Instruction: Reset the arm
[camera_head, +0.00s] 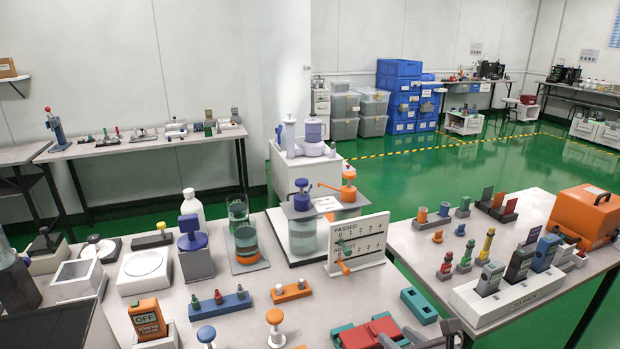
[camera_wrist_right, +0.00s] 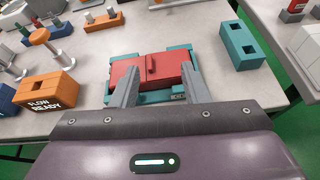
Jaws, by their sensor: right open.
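My right gripper (camera_head: 420,335) shows at the bottom edge of the head view, only partly in frame. In the right wrist view its two grey fingers (camera_wrist_right: 160,75) stand apart with nothing held between them. A red block (camera_wrist_right: 148,70) on a teal base lies just beyond and between the fingertips; I cannot tell whether they touch it. The same red block (camera_head: 370,331) shows at the bottom of the head view. My left gripper is not in view.
A teal two-hole block (camera_head: 418,305) lies beside the red block. An orange "FLOW READY" block (camera_wrist_right: 46,91) is left in the wrist view. Handheld testers stand in a white rack (camera_head: 500,305) on the right table; an orange case (camera_head: 582,215) is behind. Green floor separates the tables.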

